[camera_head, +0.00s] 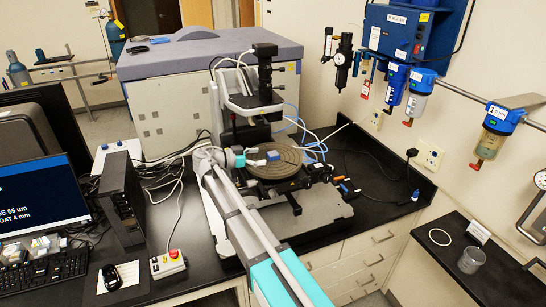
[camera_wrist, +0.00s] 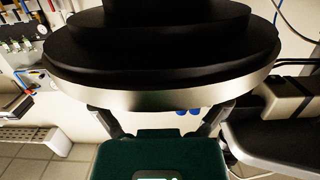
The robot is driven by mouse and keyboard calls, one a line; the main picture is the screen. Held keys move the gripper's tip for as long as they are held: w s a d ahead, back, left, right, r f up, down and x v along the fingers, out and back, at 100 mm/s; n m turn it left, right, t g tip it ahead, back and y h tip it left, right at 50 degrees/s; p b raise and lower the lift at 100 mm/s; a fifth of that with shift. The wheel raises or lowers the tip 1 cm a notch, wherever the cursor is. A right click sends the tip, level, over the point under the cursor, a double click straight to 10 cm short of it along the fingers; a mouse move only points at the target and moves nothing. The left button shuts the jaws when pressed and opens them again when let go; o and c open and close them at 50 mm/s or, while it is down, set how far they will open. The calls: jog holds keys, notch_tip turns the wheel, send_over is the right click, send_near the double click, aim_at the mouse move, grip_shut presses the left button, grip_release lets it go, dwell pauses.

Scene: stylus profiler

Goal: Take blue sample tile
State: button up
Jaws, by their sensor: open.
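A small blue block (camera_head: 273,156), which looks like the blue sample tile, sits on the round grey stage (camera_head: 288,170) of the profiler in the head view. My gripper (camera_head: 256,160) is small and partly unclear there, at the left side of the stage, close to the blue block. I cannot tell whether it touches it. In the wrist view two dark fingers (camera_wrist: 160,118) stand wide apart, partly hidden behind a large black stepped disc with a silver rim. I make out no tile between them.
The profiler's black measuring head (camera_head: 263,80) stands just behind the stage. Cables and small knobs crowd the stage's right side. A black box (camera_head: 121,197), keyboard and mouse (camera_head: 111,277) lie left. A side shelf (camera_head: 470,285) holds a glass beaker (camera_head: 471,260) and a white ring (camera_head: 440,237).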

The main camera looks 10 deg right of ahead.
aim_at(268, 155)
jog(key=shift+x, duration=1.95)
jog(key=c, duration=1)
